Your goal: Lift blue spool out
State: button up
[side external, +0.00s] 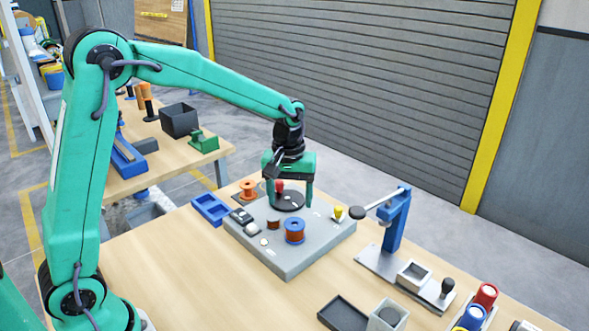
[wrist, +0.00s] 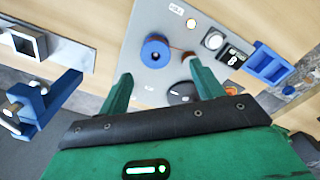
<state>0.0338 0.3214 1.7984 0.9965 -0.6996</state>
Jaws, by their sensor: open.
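The blue spool (side external: 295,236), wound with copper-coloured wire, stands upright on the grey panel (side external: 285,263), near its front middle. In the wrist view the blue spool (wrist: 155,52) shows just beyond the fingertips, between their lines. A thin wire runs from it toward a small brown post (wrist: 187,57). My gripper (side external: 289,204) is open and empty, with its fingers pointing down over the back part of the panel, behind the spool and apart from it. In the wrist view the gripper (wrist: 159,69) has both green fingers spread.
A black disc (side external: 289,201) lies below my gripper, with a red knob (side external: 280,186) near it. An orange spool (side external: 247,190) and a blue tray (side external: 211,209) are at the left. A blue lever press (side external: 394,222) stands right of the panel. The wooden table's front left is clear.

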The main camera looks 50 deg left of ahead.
aim_at(295, 225)
jog(key=shift+w+f, duration=0.5)
jog(key=shift+f, duration=0.25)
jog(key=shift+f, duration=0.1)
jog(key=shift+d+f, duration=0.1)
jog(key=shift+f, duration=1.1)
jog(key=shift+f, duration=0.1)
jog(key=shift+d+f, duration=0.15)
jog(key=shift+f, duration=2.35)
jog(key=shift+c, duration=0.3)
jog(key=c, duration=1)
